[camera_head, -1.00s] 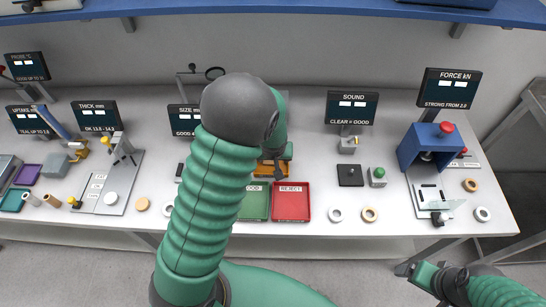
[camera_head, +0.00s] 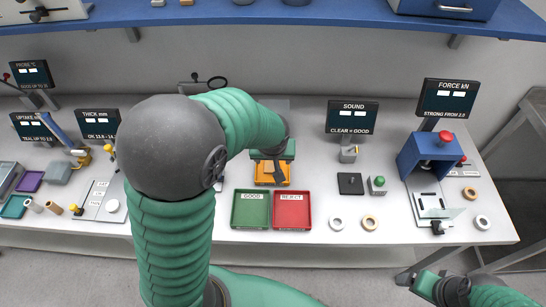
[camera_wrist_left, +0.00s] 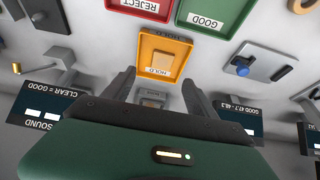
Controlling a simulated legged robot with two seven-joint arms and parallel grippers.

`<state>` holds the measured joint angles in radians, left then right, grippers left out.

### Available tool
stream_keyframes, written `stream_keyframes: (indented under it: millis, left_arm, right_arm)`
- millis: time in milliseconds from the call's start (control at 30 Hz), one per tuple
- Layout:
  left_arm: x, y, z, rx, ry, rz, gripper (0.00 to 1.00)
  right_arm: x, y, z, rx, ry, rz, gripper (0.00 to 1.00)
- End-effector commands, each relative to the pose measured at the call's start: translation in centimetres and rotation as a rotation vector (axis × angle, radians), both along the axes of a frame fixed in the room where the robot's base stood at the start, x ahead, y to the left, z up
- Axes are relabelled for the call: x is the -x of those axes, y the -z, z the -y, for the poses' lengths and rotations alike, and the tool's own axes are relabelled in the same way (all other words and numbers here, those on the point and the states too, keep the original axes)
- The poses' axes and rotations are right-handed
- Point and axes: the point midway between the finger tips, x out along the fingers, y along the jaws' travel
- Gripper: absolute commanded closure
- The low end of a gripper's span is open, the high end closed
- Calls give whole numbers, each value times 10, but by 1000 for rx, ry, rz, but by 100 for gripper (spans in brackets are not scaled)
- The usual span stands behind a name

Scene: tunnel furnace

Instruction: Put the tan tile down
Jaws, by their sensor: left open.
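My left gripper (camera_head: 268,168) is over the back part of the orange HOLD tray (camera_head: 271,180), its fingers pointing down. I cannot tell for sure whether this patch is the tan tile.
The green GOOD tray (camera_head: 250,222) and red REJECT tray (camera_head: 292,223) stand in front of the HOLD tray. The blue press (camera_head: 428,150) is farther right. My left arm hides the table's left-middle part.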

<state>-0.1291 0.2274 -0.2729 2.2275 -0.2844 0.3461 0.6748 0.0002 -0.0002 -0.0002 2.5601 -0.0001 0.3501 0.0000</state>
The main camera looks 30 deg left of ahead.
Motion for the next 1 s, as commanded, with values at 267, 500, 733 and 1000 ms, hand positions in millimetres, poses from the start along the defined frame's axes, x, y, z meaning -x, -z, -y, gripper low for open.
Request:
stream_keyframes:
  millis: [267, 500, 733, 1000]
  left_arm:
    - [89, 15, 71, 45, 407, -129, 34]
    - [115, 21, 89, 42, 552, -161, 34]
    - [114, 21, 88, 42, 550, -161, 34]
    - [114, 21, 88, 42, 550, -161, 34]
  right_arm:
    - [0, 0, 0, 0, 0, 0, 16]
    - [0, 0, 0, 0, 0, 0, 16]
    - [0, 0, 0, 0, 0, 0, 16]
    - [0, 0, 0, 0, 0, 0, 16]
